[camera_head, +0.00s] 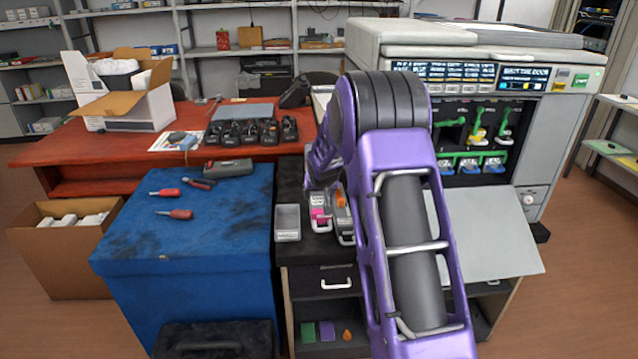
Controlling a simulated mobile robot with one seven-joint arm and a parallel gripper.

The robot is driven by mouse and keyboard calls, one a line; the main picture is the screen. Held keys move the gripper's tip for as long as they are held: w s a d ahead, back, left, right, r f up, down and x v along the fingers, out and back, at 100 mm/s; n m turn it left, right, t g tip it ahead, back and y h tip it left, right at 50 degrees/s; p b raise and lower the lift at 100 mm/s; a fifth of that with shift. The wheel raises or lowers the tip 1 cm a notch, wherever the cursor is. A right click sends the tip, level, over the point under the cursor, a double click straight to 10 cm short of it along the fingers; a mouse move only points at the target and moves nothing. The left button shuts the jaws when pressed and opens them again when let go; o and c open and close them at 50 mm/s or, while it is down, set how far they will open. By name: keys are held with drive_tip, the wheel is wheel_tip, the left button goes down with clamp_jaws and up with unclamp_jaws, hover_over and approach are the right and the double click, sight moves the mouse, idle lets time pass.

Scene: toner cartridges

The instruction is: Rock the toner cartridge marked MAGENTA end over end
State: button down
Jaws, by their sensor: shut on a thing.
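The cartridge with a magenta patch (320,214) stands on the dark cabinet top, in the middle of the camera_head view. My purple gripper (317,194) comes down over it and is shut on it. My arm hides much of the grip, and the marking is too small to read. I cannot tell whether the cartridge touches the surface. Another cartridge with an orange part (342,200) is close on its right, partly hidden by my arm.
An empty grey tray (288,236) sits just left of the cartridge. The printer (480,60) is open at the right, its panel (490,236) folded out. A blue-covered table (190,240) with screwdrivers lies left. A red desk (75,150) stands behind.

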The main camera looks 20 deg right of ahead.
drive_tip(key=shift+w+r+g+p, duration=0.1)
drive_tip(key=shift+r+g+p, duration=0.6)
drive_tip(key=shift+p, duration=1.85)
drive_tip(key=shift+f+g+b, duration=0.3)
drive_tip(key=shift+f+b, duration=0.15)
drive_tip(key=shift+f, duration=0.25)
drive_tip(key=shift+g+y, duration=0.3)
drive_tip(key=shift+g, duration=0.1)
drive_tip(key=shift+r, duration=0.15)
